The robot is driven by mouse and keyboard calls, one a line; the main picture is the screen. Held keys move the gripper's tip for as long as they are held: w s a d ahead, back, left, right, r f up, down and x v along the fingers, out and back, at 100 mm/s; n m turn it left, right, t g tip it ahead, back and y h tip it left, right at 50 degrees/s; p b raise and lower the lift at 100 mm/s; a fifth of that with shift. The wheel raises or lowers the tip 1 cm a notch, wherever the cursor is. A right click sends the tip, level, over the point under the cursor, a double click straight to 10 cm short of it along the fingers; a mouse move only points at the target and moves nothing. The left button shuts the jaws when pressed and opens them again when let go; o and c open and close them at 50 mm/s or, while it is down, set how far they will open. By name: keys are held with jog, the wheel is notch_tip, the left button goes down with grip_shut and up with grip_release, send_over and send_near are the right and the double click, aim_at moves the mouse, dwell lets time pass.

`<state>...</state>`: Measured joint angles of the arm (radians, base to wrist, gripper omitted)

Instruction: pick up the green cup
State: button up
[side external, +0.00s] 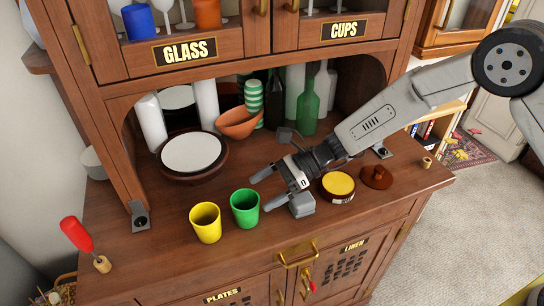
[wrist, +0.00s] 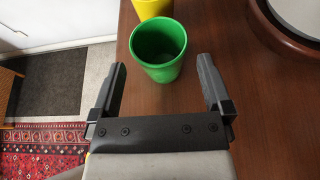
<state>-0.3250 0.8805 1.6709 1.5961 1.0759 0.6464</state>
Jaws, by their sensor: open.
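The green cup (side external: 244,209) stands upright on the wooden cabinet top, just right of the yellow cup (side external: 205,222) in the side external view. My gripper (side external: 270,190) is open and empty, to the right of the green cup with its fingers pointing toward it. In the wrist view, the green cup (wrist: 158,50) is ahead of the fingertips, between their lines and a little beyond them. The fingers (wrist: 161,68) do not touch it. The yellow cup (wrist: 152,8) is behind the green cup, cut off by the top edge.
Stacked plates (side external: 192,154) and an orange bowl (side external: 239,123) stand behind the cups. A yellow-topped round tin (side external: 338,186) and a brown lid (side external: 376,177) lie right of my gripper. A red-handled tool (side external: 78,236) stands at the left. The counter's front edge is close to the cups.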

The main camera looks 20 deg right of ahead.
aim_at(233, 208)
jog(key=shift+x, duration=2.6)
jog(key=c, duration=1.2)
jog(key=shift+o, duration=0.2)
jog(key=shift+r, duration=0.2)
